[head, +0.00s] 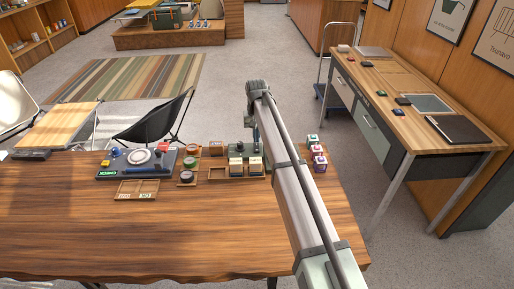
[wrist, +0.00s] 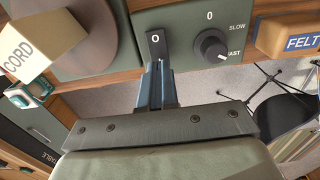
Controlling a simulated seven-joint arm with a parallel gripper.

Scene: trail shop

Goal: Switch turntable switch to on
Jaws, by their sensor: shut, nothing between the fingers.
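The turntable switch (wrist: 155,46) is a black rocker with a white O mark, on a grey-green panel (wrist: 188,18) in the wrist view. A round brown disc (wrist: 85,40) lies left of it, partly cut off. My gripper (wrist: 158,68) is shut and empty, its fingertips right at the switch's lower edge. I cannot tell whether they touch it. A black knob (wrist: 211,47) marked 0, SLOW and FAST is right of the switch. In the head view my gripper (head: 249,146) points down at a small green unit (head: 236,149), and the switch is too small to make out.
Blocks labelled CORD (wrist: 35,45) and FELT (wrist: 290,35) flank the panel. The wooden table (head: 90,225) also carries a grey device (head: 120,166), small trays and several coloured blocks (head: 318,158). Its front area is clear. A side desk (head: 430,130) stands at right.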

